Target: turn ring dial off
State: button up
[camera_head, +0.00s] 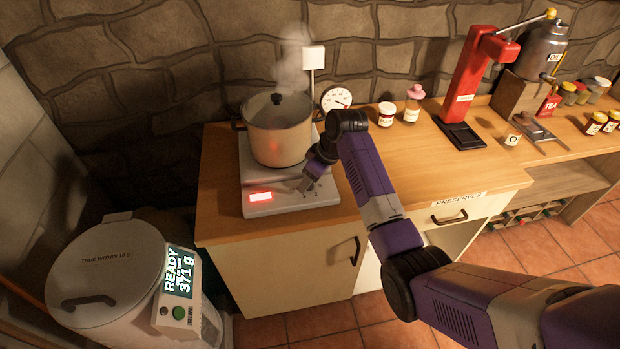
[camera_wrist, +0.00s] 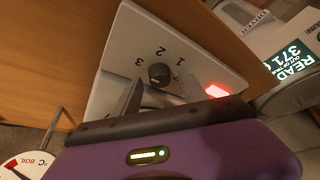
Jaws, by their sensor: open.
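The ring dial (camera_wrist: 158,73) is a small dark round knob on the sloping front of a white hotplate (camera_head: 286,208). Numbers 1, 2, 3 and one more mark ring it in the wrist view; I cannot tell which one its pointer faces. In the head view the dial is mostly hidden by my gripper (camera_head: 307,184). In the wrist view my gripper (camera_wrist: 161,90) is open, its two fingers apart on either side just short of the dial, with nothing between them. A steel pot (camera_head: 277,138) stands on the hotplate, steaming. A red lit display (camera_head: 260,197) glows at the hotplate's front left.
A round dial thermometer (camera_head: 336,99) stands behind the pot's right side. Two jars (camera_head: 386,114) (camera_head: 412,103) and a red press (camera_head: 468,85) stand farther right.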

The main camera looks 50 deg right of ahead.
jog(key=shift+f, duration=0.15)
grip_shut()
